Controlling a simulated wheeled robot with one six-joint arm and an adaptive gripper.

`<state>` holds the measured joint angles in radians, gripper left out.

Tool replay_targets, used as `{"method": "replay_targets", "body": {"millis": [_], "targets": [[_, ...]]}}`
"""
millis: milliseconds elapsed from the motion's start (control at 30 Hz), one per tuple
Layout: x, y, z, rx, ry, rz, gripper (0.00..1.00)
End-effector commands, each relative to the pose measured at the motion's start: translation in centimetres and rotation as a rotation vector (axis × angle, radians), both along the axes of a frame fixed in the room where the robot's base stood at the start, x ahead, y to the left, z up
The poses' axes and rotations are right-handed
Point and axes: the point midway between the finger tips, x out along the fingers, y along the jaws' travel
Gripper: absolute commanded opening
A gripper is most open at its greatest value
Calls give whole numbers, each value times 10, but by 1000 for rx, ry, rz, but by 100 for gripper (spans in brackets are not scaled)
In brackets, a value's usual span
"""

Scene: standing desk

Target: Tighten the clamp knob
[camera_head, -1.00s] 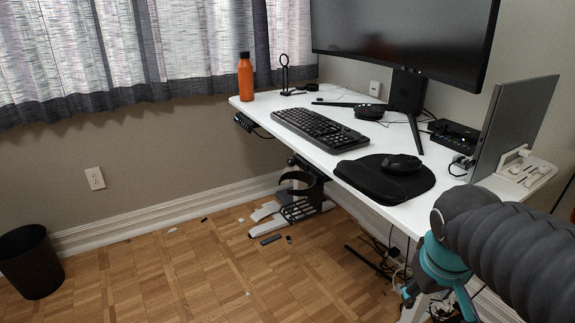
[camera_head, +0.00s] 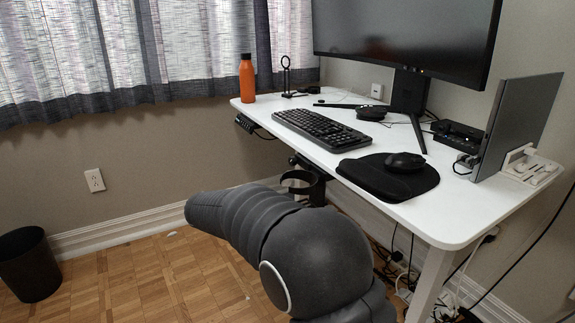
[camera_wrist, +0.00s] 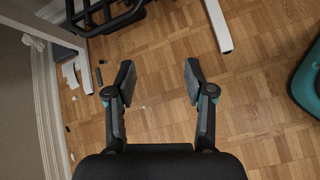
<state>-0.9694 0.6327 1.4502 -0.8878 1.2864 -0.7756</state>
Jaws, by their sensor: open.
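A black cup holder (camera_head: 303,182) hangs under the left edge of the white desk (camera_head: 285,140), with a dark clamp (camera_head: 297,160) at that edge. The clamp's knob is too small to tell apart. My arm covers the lower part of the holder in the head view. In the wrist view, a black wire frame (camera_wrist: 100,14) shows at the top left. My gripper (camera_wrist: 158,80) is open and empty, its two fingers apart above the wood floor, below and right of that frame. My gripper is not visible in the head view.
White desk feet (camera_wrist: 219,28) stand on the floor, with small scraps (camera_wrist: 72,72) by the wall. On the desk are a keyboard (camera_head: 320,130), an orange bottle (camera_head: 247,78), a mouse pad (camera_head: 375,180) and a monitor. A black bin (camera_head: 28,263) stands at left. Cables hang under the desk's right.

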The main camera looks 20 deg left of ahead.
Motion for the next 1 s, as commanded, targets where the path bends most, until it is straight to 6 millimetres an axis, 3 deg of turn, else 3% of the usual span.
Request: {"method": "replay_targets", "body": {"millis": [33, 100, 400, 633, 833, 1000], "targets": [[5, 24, -4, -96, -9, 89, 54], [16, 44, 11, -260, -21, 204, 54], [42, 83, 98, -890, 12, 421, 54], [39, 95, 138, -1155, 70, 426, 54], [44, 93, 145, -1207, 88, 421, 54], [63, 78, 145, -1205, 89, 420, 54]]}}
